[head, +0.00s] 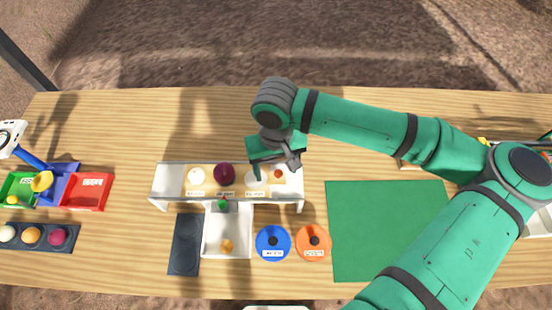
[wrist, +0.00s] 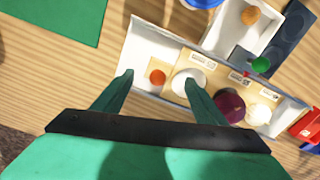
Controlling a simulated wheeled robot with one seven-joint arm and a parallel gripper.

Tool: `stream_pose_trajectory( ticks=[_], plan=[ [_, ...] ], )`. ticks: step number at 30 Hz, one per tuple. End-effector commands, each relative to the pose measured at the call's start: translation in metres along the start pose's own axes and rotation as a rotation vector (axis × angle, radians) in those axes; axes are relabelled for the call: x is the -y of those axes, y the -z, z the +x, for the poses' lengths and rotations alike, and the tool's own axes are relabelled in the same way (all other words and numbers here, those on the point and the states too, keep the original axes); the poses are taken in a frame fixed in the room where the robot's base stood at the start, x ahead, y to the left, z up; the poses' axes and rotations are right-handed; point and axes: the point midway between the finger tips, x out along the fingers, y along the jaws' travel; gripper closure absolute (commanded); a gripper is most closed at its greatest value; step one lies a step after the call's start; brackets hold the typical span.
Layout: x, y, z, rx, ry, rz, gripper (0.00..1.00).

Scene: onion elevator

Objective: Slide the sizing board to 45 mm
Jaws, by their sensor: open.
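The pale wooden sizing board (head: 209,189) lies in a long white channel (head: 170,174), with small labels too small to read. In the wrist view the board (wrist: 211,73) carries a white round thing (wrist: 186,82), a dark purple ball (wrist: 229,104) and another white one (wrist: 259,114). A small orange-red round piece (wrist: 157,77) sits near the channel's end. My gripper (wrist: 158,79) is open above it, its fingers on either side of the orange-red piece in the picture. The right fingertip overlaps the nearer white round thing. I cannot tell whether they touch.
A white box (head: 240,217) below the channel holds an orange ball (head: 227,246); a green ball (head: 223,205) is at its upper edge. Blue (head: 273,257) and orange (head: 313,257) dishes and a dark tray (head: 187,243) stand nearby. A green mat (head: 380,235) lies right, a red bin (head: 87,190) left.

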Motion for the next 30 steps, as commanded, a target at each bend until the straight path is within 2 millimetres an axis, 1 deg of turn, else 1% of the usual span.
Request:
stream_pose_trajectory(
  ticks=[3, 6, 15, 17, 18, 21, 26, 30],
  plan=[
    [0.001, 0.0, 0.01, 0.001, 0.001, 0.0, 0.35],
    [0.0, 0.0, 0.014, 0.0, 0.001, -0.001, 0.35],
    [0.001, 0.0, 0.015, -0.001, 0.0, -0.002, 0.35],
    [0.001, 0.0, 0.015, -0.001, 0.0, -0.002, 0.49],
    [0.001, 0.0, 0.015, -0.001, 0.0, -0.002, 0.59],
    [0.001, 0.0, 0.015, -0.001, 0.0, -0.002, 0.81],
    [-0.001, 0.0, 0.015, -0.001, 0.001, -0.002, 0.81],
    [-0.008, -0.002, 0.015, 0.0, 0.0, -0.001, 0.81]
  ],
)
